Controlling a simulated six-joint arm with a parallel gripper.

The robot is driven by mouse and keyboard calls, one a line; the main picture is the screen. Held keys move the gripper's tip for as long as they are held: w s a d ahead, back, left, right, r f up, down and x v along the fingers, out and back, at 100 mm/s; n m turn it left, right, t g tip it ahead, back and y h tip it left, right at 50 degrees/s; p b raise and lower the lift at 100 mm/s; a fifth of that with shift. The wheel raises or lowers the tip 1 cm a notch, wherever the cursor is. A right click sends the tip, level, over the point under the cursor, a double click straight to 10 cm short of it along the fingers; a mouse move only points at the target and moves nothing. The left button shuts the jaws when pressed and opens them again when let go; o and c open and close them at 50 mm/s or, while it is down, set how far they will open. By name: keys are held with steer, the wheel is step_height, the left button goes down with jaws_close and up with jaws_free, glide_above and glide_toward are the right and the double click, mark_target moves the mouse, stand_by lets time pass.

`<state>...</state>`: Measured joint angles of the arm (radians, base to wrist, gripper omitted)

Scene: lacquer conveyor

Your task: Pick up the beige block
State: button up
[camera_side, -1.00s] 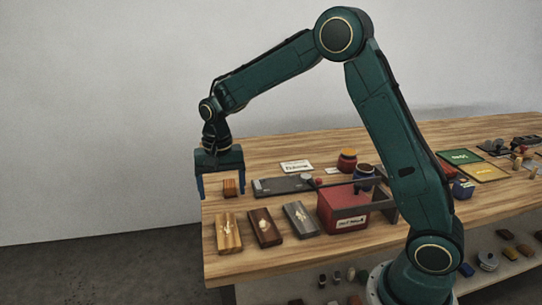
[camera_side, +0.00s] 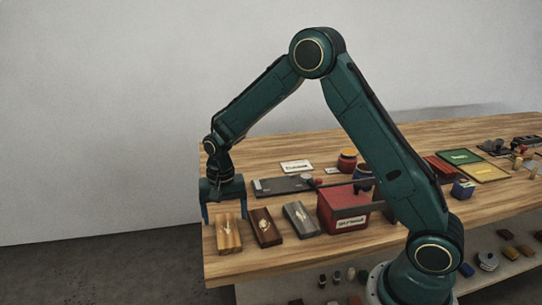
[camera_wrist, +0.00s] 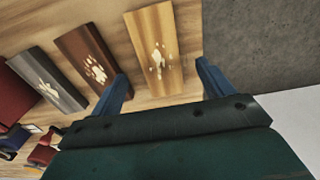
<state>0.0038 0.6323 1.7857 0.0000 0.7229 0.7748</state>
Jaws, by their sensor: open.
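The beige block (camera_side: 228,235) is a long light-wood piece with pale splotches on top, lying flat at the left front of the table. It also shows in the wrist view (camera_wrist: 153,42), running up between the fingers. My gripper (camera_side: 224,213) is open and empty, over the block's far end. In the wrist view my gripper (camera_wrist: 163,74) has one blue finger on each side of the block's near part, with a gap visible on both sides. I cannot tell how far the fingertips are above the table.
A dark brown block (camera_side: 266,228) and a grey block (camera_side: 300,219) lie to the right, then a red box (camera_side: 340,208). The table's left edge is close, with grey floor (camera_wrist: 262,40) beyond. A dark flat tray (camera_side: 283,186) lies behind.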

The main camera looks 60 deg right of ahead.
mark_target(227, 229)
steer(key=shift+f, duration=2.4)
steer(key=c, duration=1.1)
steer(key=shift+r, duration=0.1)
step_height(227, 229, up, 20)
steer(key=shift+f, duration=0.1)
